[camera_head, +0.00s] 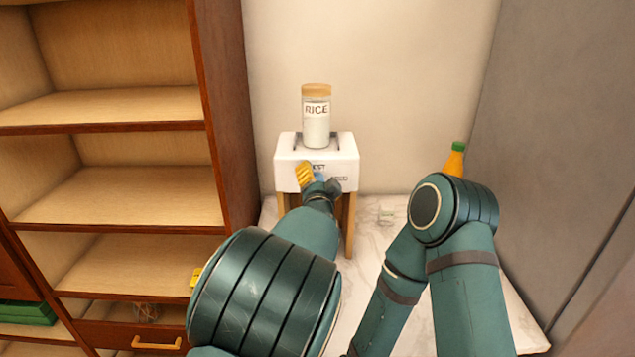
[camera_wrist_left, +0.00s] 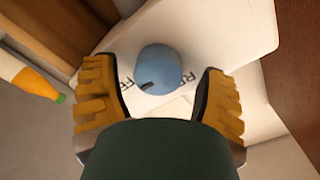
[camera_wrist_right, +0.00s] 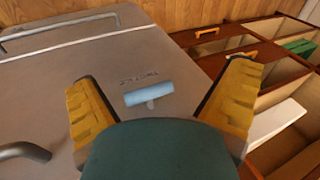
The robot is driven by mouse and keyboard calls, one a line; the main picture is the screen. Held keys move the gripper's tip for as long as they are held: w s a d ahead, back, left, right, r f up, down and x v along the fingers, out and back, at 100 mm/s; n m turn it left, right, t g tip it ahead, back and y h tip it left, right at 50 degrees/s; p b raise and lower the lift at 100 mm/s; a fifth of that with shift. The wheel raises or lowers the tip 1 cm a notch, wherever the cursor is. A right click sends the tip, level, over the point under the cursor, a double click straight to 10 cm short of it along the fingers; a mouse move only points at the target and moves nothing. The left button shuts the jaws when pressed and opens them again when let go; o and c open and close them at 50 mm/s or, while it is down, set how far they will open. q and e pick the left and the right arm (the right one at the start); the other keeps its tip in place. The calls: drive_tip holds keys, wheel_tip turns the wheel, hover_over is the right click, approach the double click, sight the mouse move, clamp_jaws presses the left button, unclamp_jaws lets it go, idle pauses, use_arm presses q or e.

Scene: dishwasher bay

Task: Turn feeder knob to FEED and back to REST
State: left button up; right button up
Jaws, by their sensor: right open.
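The white feeder (camera_head: 287,172) stands on a wooden stand, with a RICE jar (camera_head: 316,125) upright on top. In the left wrist view, its round light-blue knob (camera_wrist_left: 161,68) sits on the white front face, with partly hidden lettering at either side. A short dark mark shows at the knob's lower-left edge. My left gripper (camera_wrist_left: 157,84) is open, its yellow fingers on either side of the knob, with visible gaps. In the head view, the left gripper (camera_head: 318,180) is at the feeder's front and hides most of the knob. My right gripper (camera_wrist_right: 162,88) is open and empty.
An orange bottle (camera_head: 454,161) with a green cap stands right of the feeder. Wooden shelves (camera_head: 120,195) fill the left side. In the right wrist view, a grey panel (camera_wrist_right: 100,70) carries a light-blue bar (camera_wrist_right: 149,93) and metal handles. Marble counter (camera_head: 375,232) is partly clear.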

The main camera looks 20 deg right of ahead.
use_arm(q)
drive_tip(key=shift+f, duration=0.2)
drive_tip(key=shift+s+a, duration=0.1)
drive_tip(key=shift+s, duration=0.1)
drive_tip(key=v, duration=1.1)
drive_tip(key=shift+s, duration=0.3)
drive_tip(key=shift+a, duration=0.1)
